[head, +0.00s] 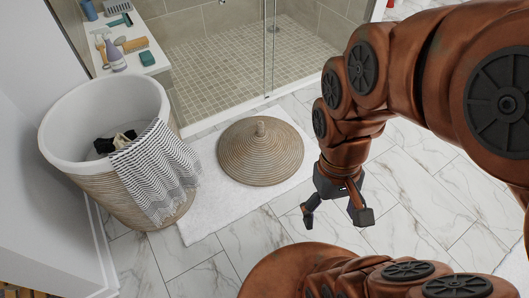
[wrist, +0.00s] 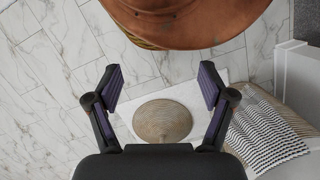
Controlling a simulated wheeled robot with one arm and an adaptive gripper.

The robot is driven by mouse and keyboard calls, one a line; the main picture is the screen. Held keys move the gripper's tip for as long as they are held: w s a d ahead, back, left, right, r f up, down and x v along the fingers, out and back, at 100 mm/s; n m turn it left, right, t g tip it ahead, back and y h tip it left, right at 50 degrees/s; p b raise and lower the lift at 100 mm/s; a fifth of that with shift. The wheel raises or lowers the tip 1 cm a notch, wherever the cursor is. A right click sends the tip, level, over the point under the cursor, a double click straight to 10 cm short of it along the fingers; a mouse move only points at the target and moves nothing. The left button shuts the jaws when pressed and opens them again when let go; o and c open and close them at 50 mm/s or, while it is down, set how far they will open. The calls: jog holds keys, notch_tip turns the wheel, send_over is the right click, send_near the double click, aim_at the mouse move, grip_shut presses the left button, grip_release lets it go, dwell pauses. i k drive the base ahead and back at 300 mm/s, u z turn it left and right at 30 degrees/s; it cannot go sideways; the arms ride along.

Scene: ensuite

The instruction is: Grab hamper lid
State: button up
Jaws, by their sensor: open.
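The hamper lid (head: 261,160) is a round woven tan disc with a small knob on top. It lies flat on the white bath mat (head: 204,222) on the floor. In the wrist view the lid (wrist: 162,121) shows beyond and between my fingers. My gripper (head: 336,217) is open and empty, to the right of the lid in the head view and apart from it. The fingers (wrist: 161,88) are spread wide in the wrist view. The woven hamper (head: 85,185) stands open to the left with dark clothes inside and a striped towel (head: 157,170) over its rim.
A glass shower enclosure (head: 235,50) with a tiled floor is behind the mat. A white bench (head: 130,42) with bottles and brushes stands behind the hamper. The marble floor (head: 420,200) on the right is clear.

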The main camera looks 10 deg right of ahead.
aim_at(256, 151)
jog(key=k, duration=0.5)
jog(key=u, duration=0.85)
jog(key=i, duration=1.5)
jog(key=z, duration=0.15)
